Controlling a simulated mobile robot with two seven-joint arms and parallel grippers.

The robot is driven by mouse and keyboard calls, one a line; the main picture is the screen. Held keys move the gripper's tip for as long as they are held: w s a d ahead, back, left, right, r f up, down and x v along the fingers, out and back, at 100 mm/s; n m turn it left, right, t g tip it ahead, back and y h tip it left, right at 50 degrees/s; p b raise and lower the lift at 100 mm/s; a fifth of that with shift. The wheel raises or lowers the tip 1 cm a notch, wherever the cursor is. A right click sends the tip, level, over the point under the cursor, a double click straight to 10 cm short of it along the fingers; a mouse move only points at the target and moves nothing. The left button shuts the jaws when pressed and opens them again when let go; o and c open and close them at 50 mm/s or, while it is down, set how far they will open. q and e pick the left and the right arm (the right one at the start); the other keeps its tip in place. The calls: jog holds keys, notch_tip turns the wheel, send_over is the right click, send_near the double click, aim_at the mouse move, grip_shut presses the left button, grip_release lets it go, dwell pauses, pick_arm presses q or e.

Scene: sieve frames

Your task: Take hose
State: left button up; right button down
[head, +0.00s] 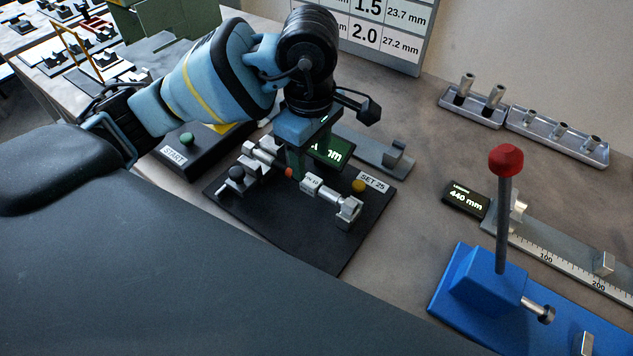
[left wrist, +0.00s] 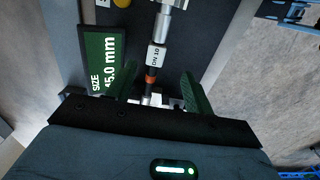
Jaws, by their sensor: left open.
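A short silver piece with a white "DN 10" tag (head: 312,184) and an orange-red band lies across the black fixture plate (head: 335,245). I cannot tell surely whether this is the hose. Its tag shows in the left wrist view (left wrist: 157,57). My left gripper (head: 296,172) points down over this line of parts. In the left wrist view its two green fingers (left wrist: 160,87) stand apart, one on each side of the line near the orange-red band, with no visible grip on it. My right gripper is not in view.
The fixture has a lit size display (head: 333,152), a yellow button (head: 358,186) and a black knob (head: 236,172). A blue stand with a red-topped lever (head: 506,160) and a ruler rail (head: 560,256) are at right. Metal trays (head: 560,148) stand behind.

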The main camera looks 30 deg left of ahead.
aim_at(311, 180)
pick_arm(q)
notch_tip(311, 180, down, 2)
jog(key=shift+f, duration=0.2)
jog(key=shift+w+a+f, duration=0.15)
jog(key=shift+w+f, duration=0.05)
jog(key=shift+f, duration=1.1)
jog(key=shift+w+a+f, duration=0.1)
jog(key=shift+w+f, duration=0.05)
jog(key=shift+f, duration=1.15)
grip_shut()
